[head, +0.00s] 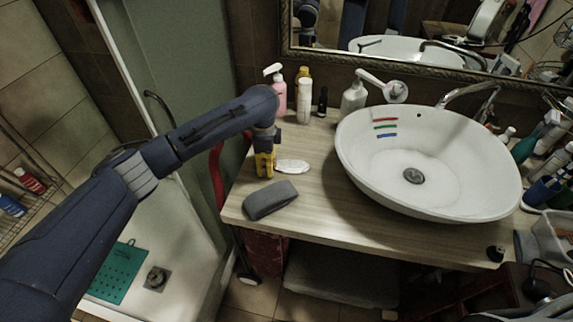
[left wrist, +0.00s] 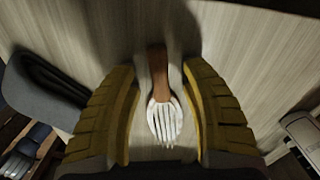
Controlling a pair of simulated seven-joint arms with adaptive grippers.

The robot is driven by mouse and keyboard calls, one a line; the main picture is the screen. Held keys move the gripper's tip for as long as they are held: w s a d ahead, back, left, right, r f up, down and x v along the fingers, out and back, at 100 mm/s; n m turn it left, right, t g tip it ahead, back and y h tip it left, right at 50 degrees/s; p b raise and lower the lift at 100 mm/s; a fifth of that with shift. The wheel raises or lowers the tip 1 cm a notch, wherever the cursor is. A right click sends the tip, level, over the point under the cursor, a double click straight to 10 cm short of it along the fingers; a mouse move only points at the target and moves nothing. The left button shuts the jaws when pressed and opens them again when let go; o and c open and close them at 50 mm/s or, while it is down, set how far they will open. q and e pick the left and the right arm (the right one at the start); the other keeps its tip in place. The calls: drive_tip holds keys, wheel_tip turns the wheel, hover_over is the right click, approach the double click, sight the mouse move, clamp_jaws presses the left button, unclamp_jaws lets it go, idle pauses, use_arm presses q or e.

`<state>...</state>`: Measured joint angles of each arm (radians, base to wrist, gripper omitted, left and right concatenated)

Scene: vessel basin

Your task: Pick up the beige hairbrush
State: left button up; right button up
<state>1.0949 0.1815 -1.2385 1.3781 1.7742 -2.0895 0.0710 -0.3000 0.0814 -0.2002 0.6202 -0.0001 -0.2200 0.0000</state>
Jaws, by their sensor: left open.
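The hairbrush lies on the wooden counter. In the head view, its pale oval head (head: 292,166) shows just right of my left gripper, and its handle is hidden. In the left wrist view, the hairbrush (left wrist: 164,115) has white bristles and a brown handle running away between the fingers. My left gripper (head: 264,170) points down over the handle side of the brush. Its yellow fingers (left wrist: 160,78) are open, one on each side of the brush, with gaps to both sides. I cannot tell whether the fingertips touch the counter. My right gripper is out of view.
A dark grey rounded object (head: 270,199) lies close to the gripper, nearer the counter's front edge. A pink pump bottle (head: 279,92) and several other bottles stand behind. A white basin (head: 440,150) fills the right side. Counter between brush and basin is bare.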

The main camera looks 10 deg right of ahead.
use_arm(q)
drive_tip(key=shift+o, duration=0.2)
clamp_jaws()
drive_tip(key=shift+r, duration=0.1)
